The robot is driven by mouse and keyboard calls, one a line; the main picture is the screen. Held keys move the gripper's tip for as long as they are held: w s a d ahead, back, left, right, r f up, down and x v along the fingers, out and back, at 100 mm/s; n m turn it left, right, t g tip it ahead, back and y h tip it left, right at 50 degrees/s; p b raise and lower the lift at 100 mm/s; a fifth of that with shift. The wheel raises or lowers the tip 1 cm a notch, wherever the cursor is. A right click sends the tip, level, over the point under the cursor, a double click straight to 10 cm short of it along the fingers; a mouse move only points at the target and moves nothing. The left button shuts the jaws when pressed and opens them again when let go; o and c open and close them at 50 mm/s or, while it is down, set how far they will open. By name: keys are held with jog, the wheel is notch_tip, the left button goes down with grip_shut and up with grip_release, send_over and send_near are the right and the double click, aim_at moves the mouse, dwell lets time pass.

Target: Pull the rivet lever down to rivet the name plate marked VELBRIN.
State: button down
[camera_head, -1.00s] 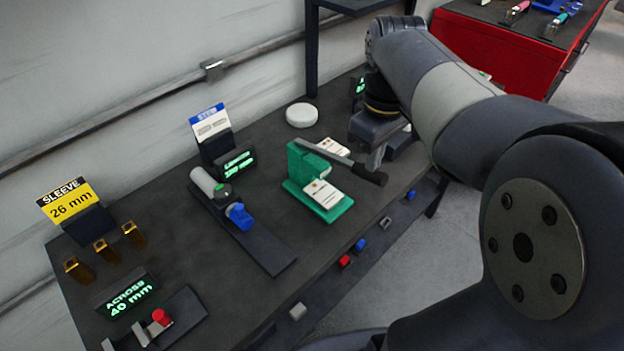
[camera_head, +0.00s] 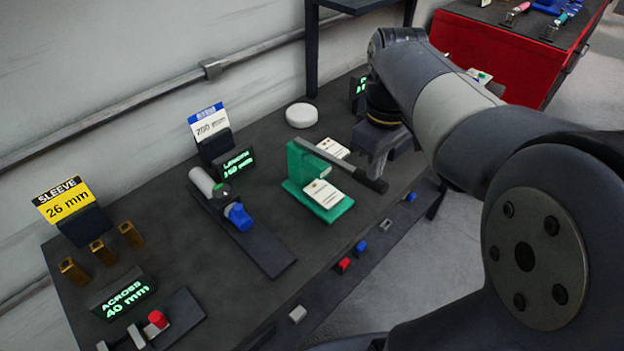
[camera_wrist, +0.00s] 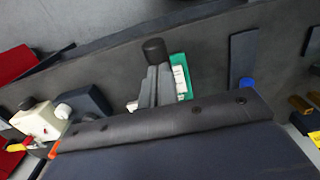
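The green riveting press (camera_head: 333,212) stands near the table's front edge, with a white plate (camera_head: 324,193) on its base. The plate's lettering is too small to read. Its dark lever (camera_head: 345,172) slants toward the front right and ends in a black grip (camera_head: 374,185). In the wrist view the black grip (camera_wrist: 154,50) lies just beyond my fingertips. My gripper (camera_wrist: 157,72) is at the lever's outer end, its fingers close together; whether they are closed on the lever is unclear. In the head view my gripper (camera_head: 372,168) partly hides behind the lever.
A second white card (camera_head: 333,148) lies behind the press. A white round disc (camera_head: 301,115) sits at the back. A dark fixture with a blue clamp (camera_head: 239,216) stands left. Small red and blue buttons (camera_head: 344,264) line the front edge. A dark shelf post (camera_head: 312,50) rises behind.

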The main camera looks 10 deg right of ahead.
jog(key=shift+s+f, duration=0.1)
jog(key=shift+f, duration=0.45)
jog(key=shift+f+b, duration=0.1)
jog(key=shift+b, duration=0.2)
jog(key=shift+d+f+b, duration=0.1)
jog(key=shift+f+b, duration=0.2)
jog(key=shift+f, duration=0.15)
jog(key=w+a+r+p, duration=0.1)
jog(key=w+r+p, duration=0.1)
jog(key=r+p, duration=0.5)
jog(key=w+a+r+p, duration=0.2)
jog(key=r+p, duration=0.5)
jog(key=shift+w+a+r+p, duration=0.15)
jog(key=shift+w+p, duration=0.1)
jog(key=shift+p, duration=0.15)
dwell(0.6)
notch_tip(320, 180, up, 5)
jog(key=shift+p, duration=0.6)
